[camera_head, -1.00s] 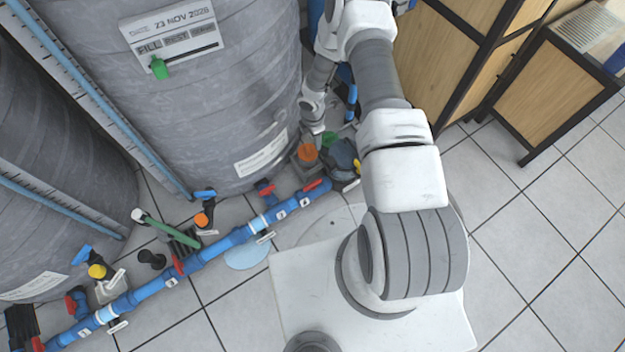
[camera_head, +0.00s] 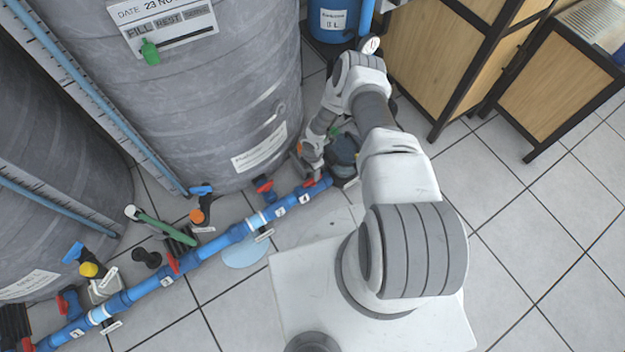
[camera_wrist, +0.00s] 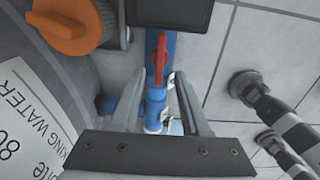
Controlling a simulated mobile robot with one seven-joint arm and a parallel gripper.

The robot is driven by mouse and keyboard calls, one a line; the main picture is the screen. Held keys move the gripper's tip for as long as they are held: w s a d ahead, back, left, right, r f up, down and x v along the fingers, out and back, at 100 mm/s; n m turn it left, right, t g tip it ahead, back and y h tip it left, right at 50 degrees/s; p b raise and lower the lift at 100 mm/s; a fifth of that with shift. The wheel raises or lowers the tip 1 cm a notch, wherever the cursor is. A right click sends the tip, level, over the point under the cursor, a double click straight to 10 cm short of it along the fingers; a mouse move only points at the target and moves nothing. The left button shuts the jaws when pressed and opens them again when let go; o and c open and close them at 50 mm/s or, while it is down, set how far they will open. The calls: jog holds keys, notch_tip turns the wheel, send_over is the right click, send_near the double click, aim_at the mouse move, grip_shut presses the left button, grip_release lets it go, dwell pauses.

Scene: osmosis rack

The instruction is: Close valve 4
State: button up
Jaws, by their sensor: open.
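The blue pipe (camera_head: 236,236) runs along the floor with numbered labels and red valve handles. The label 4 (camera_head: 305,199) is near its right end, with a red handle (camera_head: 309,183) beside it. My gripper (camera_head: 312,165) is just above that end, pointing down, and its fingers are hard to make out there. In the wrist view my gripper (camera_wrist: 160,85) is open and empty. A red handle (camera_wrist: 161,58) shows between and just beyond the fingertips, over the blue pipe (camera_wrist: 154,105), roughly lengthwise along it. I see no contact with it.
An orange knob (camera_wrist: 68,25) is close to the left finger; the grey tank (camera_head: 215,100) stands behind the pipe. A dark pump-like unit (camera_head: 344,152) sits right of my gripper. Wooden cabinets (camera_head: 440,65) stand at the back right. The tiled floor (camera_head: 540,225) at right is clear.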

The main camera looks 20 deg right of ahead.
aim_at(312, 181)
notch_tip(312, 181, down, 5)
jog(key=shift+f+b, duration=0.15)
jog(key=shift+b, duration=0.75)
grip_shut()
